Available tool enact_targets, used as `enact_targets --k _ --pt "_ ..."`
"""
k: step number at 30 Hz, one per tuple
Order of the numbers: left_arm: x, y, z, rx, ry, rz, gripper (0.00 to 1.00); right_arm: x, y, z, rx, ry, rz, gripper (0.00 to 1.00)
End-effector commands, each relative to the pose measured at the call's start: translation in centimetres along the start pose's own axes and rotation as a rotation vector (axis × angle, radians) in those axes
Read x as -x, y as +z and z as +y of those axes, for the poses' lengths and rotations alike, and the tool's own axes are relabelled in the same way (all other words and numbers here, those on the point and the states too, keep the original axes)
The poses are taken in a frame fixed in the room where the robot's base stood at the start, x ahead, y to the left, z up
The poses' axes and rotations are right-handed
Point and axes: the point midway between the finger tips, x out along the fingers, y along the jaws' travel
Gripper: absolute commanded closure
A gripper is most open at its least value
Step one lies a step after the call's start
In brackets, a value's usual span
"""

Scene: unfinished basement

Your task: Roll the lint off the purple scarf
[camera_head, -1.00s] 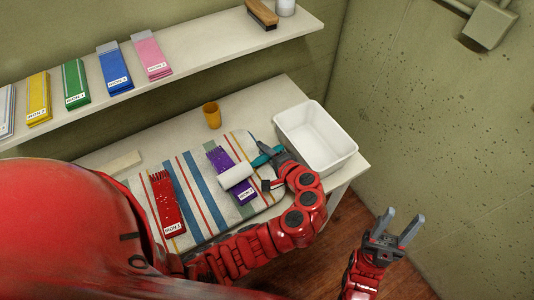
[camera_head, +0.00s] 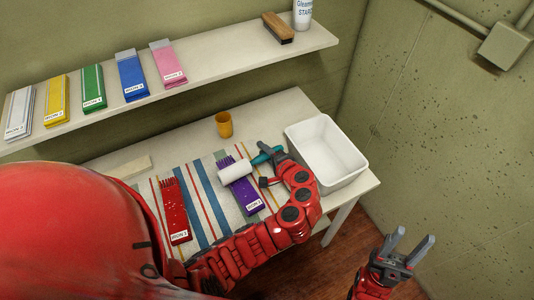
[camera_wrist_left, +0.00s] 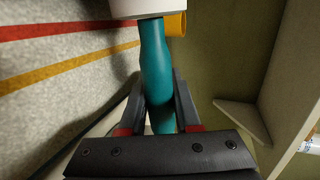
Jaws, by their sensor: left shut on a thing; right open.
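The purple scarf (camera_head: 245,198) lies folded on the striped mat, with a white label at its near end and pale specks on it. The lint roller has a white roll (camera_head: 235,172) and a teal handle (camera_head: 263,157). My left gripper (camera_head: 272,166) is shut on the teal handle (camera_wrist_left: 156,75), and the white roll is over the scarf's upper part, covering some of it. I cannot tell whether the roll touches the scarf. My right gripper (camera_head: 405,244) is open and empty, off the table at the lower right.
A red scarf (camera_head: 176,212) with pale specks lies left on the striped mat (camera_head: 207,180). A white bin (camera_head: 345,180) stands right and a yellow cup (camera_head: 224,124) behind. A shelf (camera_head: 215,72) above holds several folded scarves, a brush (camera_head: 277,28) and a starch can (camera_head: 303,14).

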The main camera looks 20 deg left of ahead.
Motion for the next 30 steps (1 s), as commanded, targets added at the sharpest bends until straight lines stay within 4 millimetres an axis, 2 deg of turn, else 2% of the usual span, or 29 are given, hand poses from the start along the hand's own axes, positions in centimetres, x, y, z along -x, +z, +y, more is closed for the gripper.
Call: enact_targets --k 30 --pt "-5.1 0.0 -2.0 0.001 -0.002 -0.001 1.00 -0.1 0.0 0.0 0.000 0.000 0.000 0.50"
